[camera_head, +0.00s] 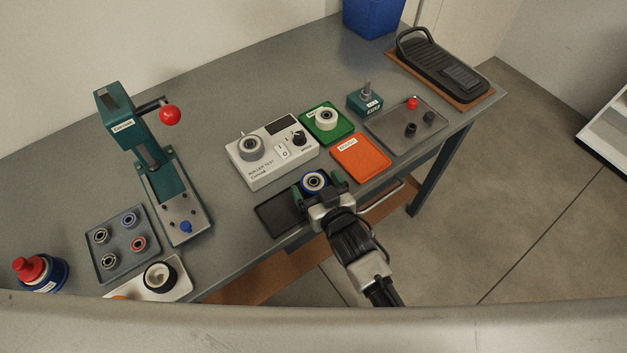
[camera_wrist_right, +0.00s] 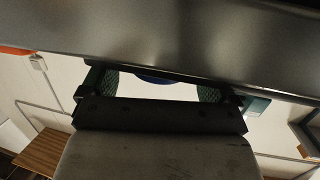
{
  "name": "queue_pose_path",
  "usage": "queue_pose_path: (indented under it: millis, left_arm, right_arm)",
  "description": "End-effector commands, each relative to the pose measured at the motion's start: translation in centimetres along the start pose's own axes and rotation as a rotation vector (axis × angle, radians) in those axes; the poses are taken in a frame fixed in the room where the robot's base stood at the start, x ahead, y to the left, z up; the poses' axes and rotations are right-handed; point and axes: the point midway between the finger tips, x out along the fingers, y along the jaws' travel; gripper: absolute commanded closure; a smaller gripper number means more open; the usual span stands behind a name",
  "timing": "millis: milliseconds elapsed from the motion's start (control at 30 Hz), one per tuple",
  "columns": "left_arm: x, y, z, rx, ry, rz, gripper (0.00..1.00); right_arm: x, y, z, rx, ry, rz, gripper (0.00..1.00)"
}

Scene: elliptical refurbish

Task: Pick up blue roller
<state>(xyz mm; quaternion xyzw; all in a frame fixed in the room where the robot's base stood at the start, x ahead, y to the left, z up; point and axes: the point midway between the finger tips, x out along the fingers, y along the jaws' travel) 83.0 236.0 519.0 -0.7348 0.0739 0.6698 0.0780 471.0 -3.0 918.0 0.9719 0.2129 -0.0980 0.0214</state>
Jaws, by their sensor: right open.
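The blue roller (camera_head: 313,182), a blue ring with a pale centre, sits at the black tray (camera_head: 276,217) near the table's front edge. My right gripper (camera_head: 318,185) is open, with its green fingers on either side of the roller. I cannot tell whether the fingers touch it. In the right wrist view, a blue edge (camera_wrist_right: 153,79) shows between the two fingertips (camera_wrist_right: 158,84), and the rest is hidden. My left gripper is not in view.
A white roller tester (camera_head: 265,172) stands just behind the roller. An orange tray (camera_head: 361,158) lies to the right and a green tray (camera_head: 321,135) behind. A teal press (camera_head: 150,160) and a grey tray of bearings (camera_head: 106,262) are left. Bare table lies between press and tester.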

Motion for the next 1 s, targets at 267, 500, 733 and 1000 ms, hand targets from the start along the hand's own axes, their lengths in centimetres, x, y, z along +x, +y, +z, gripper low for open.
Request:
queue_pose_path:
  millis: [267, 500, 733, 1000]
  left_arm:
    - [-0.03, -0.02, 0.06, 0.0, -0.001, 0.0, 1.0]
    - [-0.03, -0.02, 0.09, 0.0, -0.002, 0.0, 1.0]
    - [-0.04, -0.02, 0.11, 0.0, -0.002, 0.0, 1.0]
    - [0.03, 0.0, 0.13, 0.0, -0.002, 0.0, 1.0]
  right_arm:
    - [0.37, -0.01, 0.04, 0.0, 0.0, 0.0, 0.09]
    - [0.35, -0.01, 0.04, 0.0, 0.0, 0.0, 0.44]
    - [0.35, -0.01, -0.01, 0.0, 0.001, 0.0, 0.66]
    - [0.27, 0.0, -0.56, 0.0, 0.004, 0.0, 0.66]
